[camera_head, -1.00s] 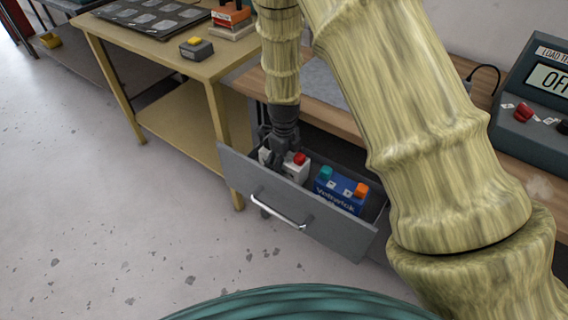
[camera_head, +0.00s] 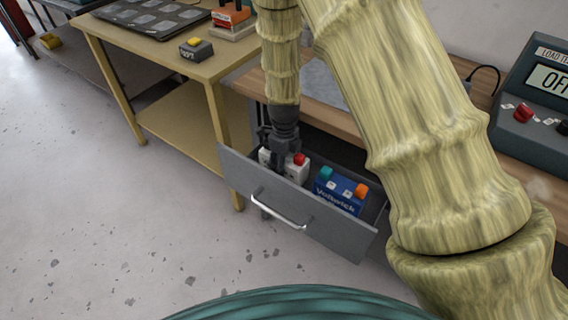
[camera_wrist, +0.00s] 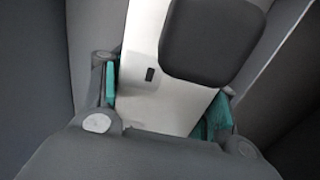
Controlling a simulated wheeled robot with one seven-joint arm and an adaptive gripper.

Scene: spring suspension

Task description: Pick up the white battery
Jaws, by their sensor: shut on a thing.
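The white battery (camera_head: 297,172) sits in the open grey drawer, at its left end. Its red terminal cap shows on top; part of the battery is hidden behind my gripper. My gripper (camera_head: 279,163) reaches down from above and is shut on the battery. In the wrist view the white battery top (camera_wrist: 150,75) fills the space between the teal-padded fingers of my gripper (camera_wrist: 168,105), and a dark cap blocks part of the view. The battery still appears low inside the drawer; whether it touches the drawer floor is hidden.
A blue battery (camera_head: 340,190) with green and orange caps stands to the right in the same drawer (camera_head: 335,234). The drawer's front wall with its handle (camera_head: 278,209) is close by. A workbench edge (camera_head: 318,112) lies just behind. A yellow table (camera_head: 215,66) is at left.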

